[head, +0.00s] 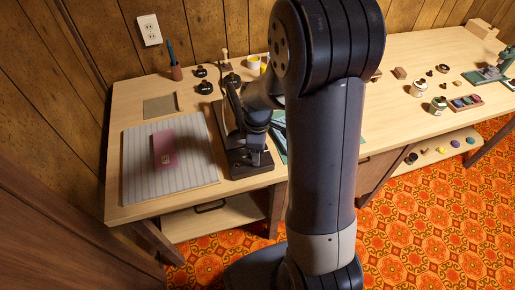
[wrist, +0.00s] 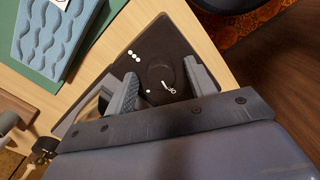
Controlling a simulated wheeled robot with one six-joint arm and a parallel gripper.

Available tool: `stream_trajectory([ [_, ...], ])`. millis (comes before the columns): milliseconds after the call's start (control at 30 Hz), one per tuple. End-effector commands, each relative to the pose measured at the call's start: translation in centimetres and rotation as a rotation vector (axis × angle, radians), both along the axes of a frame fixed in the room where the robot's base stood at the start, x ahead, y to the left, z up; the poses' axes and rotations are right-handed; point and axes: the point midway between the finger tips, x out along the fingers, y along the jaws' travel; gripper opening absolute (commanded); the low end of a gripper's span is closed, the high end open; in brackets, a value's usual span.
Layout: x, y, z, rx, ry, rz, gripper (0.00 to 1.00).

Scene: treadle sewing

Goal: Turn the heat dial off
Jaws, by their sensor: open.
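The heat dial (wrist: 161,74) is a dark round knob with a white pointer mark, on a black panel (wrist: 143,39) in the wrist view. White dots and small marks show on the panel near it. My gripper (wrist: 158,82) is open, with one finger on each side of the dial. I cannot tell whether the fingers touch it. In the head view my gripper (head: 254,157) is low over the dark base (head: 250,171) near the table's front edge. The dial itself is too small and covered there to make out.
A striped board (head: 198,172) with a pink folded cloth (head: 165,152) on it lies left of the dark base. A blue wavy-patterned block (wrist: 55,35) lies on a green mat (wrist: 97,14) beside the panel. Spools and jars stand farther right.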

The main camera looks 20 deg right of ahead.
Motion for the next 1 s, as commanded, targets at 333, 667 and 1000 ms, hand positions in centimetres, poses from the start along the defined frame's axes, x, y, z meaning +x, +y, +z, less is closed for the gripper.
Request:
stream_trajectory([
  [333, 0.1, 0.0, 5.0, 0.0, -0.007, 0.0, 0.52],
  [667, 0.1, 0.0, 10.2, 0.0, -0.003, 0.0, 0.52],
  [1000, 0.0, 0.0, 10.8, 0.0, 0.0, 0.0, 0.52],
])
